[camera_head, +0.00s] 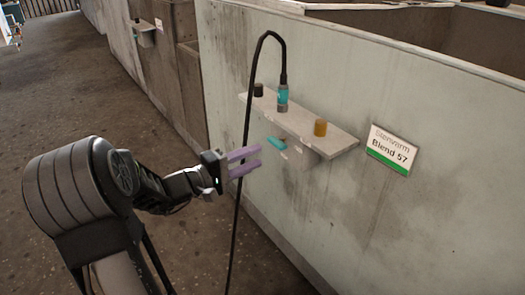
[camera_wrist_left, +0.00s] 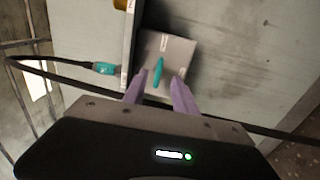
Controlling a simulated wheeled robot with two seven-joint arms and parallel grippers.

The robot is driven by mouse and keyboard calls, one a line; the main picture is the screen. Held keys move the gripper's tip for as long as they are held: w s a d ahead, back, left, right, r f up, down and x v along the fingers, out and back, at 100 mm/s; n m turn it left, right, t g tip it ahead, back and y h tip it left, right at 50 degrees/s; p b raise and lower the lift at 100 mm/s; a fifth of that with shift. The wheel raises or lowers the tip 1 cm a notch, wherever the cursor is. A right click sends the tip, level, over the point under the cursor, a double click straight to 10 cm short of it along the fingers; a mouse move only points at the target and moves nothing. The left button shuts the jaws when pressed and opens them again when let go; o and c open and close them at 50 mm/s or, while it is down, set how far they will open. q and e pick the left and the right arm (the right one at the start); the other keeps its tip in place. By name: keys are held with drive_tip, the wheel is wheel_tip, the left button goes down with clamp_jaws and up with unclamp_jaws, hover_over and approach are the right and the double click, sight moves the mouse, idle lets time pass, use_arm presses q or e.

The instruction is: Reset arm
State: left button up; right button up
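My left gripper (camera_head: 257,161) has two purple fingers, spread apart with nothing between them. In the head view it is in front of the pale wall (camera_head: 350,90), left of and a little below a teal lever (camera_head: 276,143). The lever is on a grey box under a grey shelf (camera_head: 325,137). In the left wrist view the lever (camera_wrist_left: 158,69) shows just beyond and between the fingertips (camera_wrist_left: 159,79), seemingly not touched. My right gripper is not in view.
A teal connector (camera_head: 282,97) with a black hose (camera_head: 248,110) stands on the shelf, between a dark cap (camera_head: 258,90) and an amber cap (camera_head: 320,128). The hose hangs down past my left fingers. A sign (camera_head: 392,148) reads "Blend 57". Open brown floor (camera_head: 70,100) lies left.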

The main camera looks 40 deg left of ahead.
use_arm(q)
drive_tip(key=shift+s, duration=0.1)
idle(0.6)
